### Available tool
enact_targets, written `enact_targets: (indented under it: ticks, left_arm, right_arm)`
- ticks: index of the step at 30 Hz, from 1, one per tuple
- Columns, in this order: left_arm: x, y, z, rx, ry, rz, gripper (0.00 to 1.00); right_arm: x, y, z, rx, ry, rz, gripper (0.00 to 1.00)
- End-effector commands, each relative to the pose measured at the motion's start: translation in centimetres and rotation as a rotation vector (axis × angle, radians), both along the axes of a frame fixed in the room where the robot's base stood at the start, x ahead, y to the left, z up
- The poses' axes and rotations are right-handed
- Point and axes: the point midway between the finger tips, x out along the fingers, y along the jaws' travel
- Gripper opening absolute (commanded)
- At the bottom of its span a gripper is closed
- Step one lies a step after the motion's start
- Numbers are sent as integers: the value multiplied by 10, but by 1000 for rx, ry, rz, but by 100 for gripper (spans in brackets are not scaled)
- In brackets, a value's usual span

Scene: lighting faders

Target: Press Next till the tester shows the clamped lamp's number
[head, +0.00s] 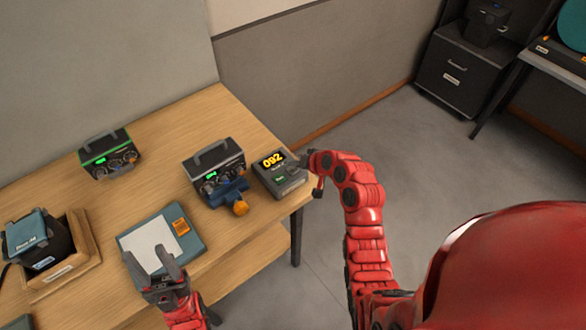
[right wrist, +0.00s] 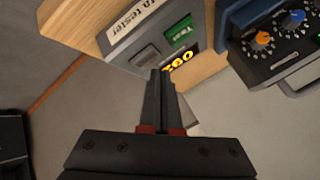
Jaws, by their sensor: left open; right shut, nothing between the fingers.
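In the right wrist view the tester (right wrist: 125,40) appears upside down, with a green button (right wrist: 180,28), a grey button (right wrist: 147,55) and the display partly behind my fingers. My right gripper (right wrist: 160,75) is shut and empty, close to the tester's display side; contact cannot be told. A grey lamp unit (head: 213,160) with a blue clamp (head: 228,192) and orange knob stands left of the tester; its small green readout is unclear. My left gripper (head: 158,262) is open and empty over a teal folder.
A green-trimmed unit (head: 108,158) stands at the back left. The teal folder (head: 190,245) with a white sheet lies in front. A wooden tray (head: 88,240) holds a dark device at the left. Floor is clear right of the table.

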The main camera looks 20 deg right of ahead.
Motion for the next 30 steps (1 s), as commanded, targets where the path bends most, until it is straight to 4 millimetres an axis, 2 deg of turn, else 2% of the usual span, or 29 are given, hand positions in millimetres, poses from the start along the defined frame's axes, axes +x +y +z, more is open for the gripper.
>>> enact_targets:
  ticks: [7, 21, 30]
  left_arm:
    - [0, 0, 3, 0, 0, 0, 50]
    - [0, 0, 21, 0, 0, 0, 50]
    - [0, 0, 20, 0, 0, 0, 50]
  right_arm:
    - [0, 0, 6, -1, -1, 0, 0]
    - [0, 0, 50, 0, -2, -1, 0]
    - [0, 0, 50, 0, 0, 0, 0]
